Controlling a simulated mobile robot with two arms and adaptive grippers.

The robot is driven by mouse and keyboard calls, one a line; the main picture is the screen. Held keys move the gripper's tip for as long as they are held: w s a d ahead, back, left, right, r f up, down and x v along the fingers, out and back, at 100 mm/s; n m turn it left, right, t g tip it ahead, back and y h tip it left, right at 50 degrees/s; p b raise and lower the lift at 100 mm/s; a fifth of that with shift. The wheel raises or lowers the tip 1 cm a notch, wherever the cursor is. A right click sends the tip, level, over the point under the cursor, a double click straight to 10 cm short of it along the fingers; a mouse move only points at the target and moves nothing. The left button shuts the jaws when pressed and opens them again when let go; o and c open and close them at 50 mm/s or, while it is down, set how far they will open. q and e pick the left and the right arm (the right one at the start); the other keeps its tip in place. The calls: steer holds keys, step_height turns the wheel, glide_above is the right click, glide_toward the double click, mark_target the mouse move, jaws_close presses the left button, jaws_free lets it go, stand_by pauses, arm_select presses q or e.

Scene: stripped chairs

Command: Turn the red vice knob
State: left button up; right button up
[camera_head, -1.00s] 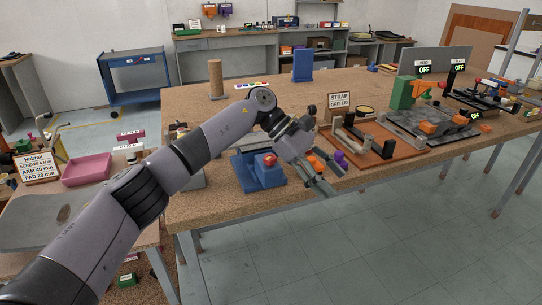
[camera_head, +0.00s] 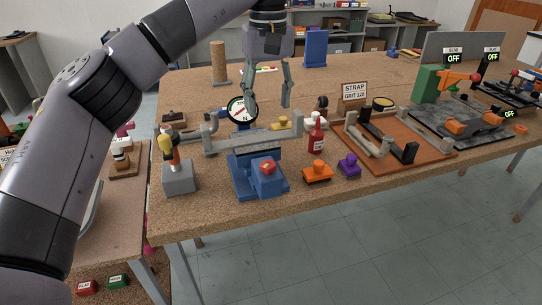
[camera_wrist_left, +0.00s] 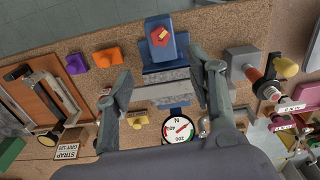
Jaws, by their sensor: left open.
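The red knob (camera_head: 268,166) sits on the front of the blue vice (camera_head: 250,187) near the table's front edge. A long grey bar (camera_head: 240,143) lies across the vice. My left gripper (camera_head: 268,104) is open, pointing down above the table, behind and higher than the knob. Nothing is between its fingers. In the left wrist view, the red knob (camera_wrist_left: 158,36) is at the top, beyond the open fingertips of my left gripper (camera_wrist_left: 160,70) and apart from them. My right gripper is not in view.
A round dial gauge (camera_head: 242,110) stands behind the vice. A grey block with an orange-handled tool (camera_head: 180,178) is to its left. A red bottle (camera_head: 316,137), an orange knob (camera_head: 318,172) and a purple knob (camera_head: 349,164) are to its right.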

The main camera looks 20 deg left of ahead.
arm_select(q)
step_height(320, 180, down, 2)
glide_above(269, 165)
step_height(269, 165, down, 4)
step_height(269, 165, down, 7)
steer(key=shift+r, duration=0.15)
step_height(269, 165, down, 2)
steer(key=shift+f+p, duration=0.1)
steer(key=shift+p, duration=0.2)
steer(key=shift+f, duration=0.45)
steer(key=c, duration=1.2)
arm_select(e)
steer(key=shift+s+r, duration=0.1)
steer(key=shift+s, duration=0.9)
